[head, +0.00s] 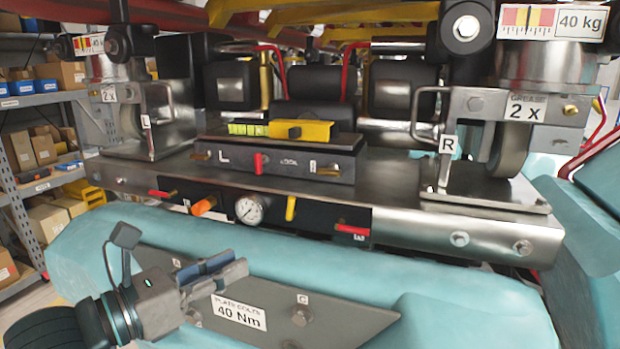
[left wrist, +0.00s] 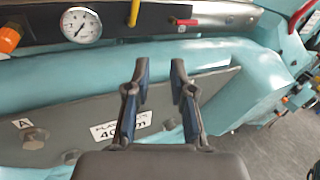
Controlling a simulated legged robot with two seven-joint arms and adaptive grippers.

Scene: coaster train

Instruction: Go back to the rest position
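My left gripper (head: 225,270) is at the lower left of the head view, in front of the grey bolted plate (head: 345,320) on the teal coaster body. In the left wrist view the left gripper (left wrist: 159,72) has its two dark fingers apart, with nothing between them. The plate's "40 Nm" label (head: 238,312) is just below the fingers in the head view. In the left wrist view the fingers partly cover this label (left wrist: 105,132). I cannot tell whether the fingers touch the plate. My right gripper is not in view.
Above the plate is a steel panel with a gauge (head: 249,209), an orange knob (head: 204,205), a yellow lever (head: 291,208) and red handles (head: 352,231). Wheel assemblies stand on both sides, the right with a handle (head: 418,112). Shelves with boxes (head: 45,150) are at the left.

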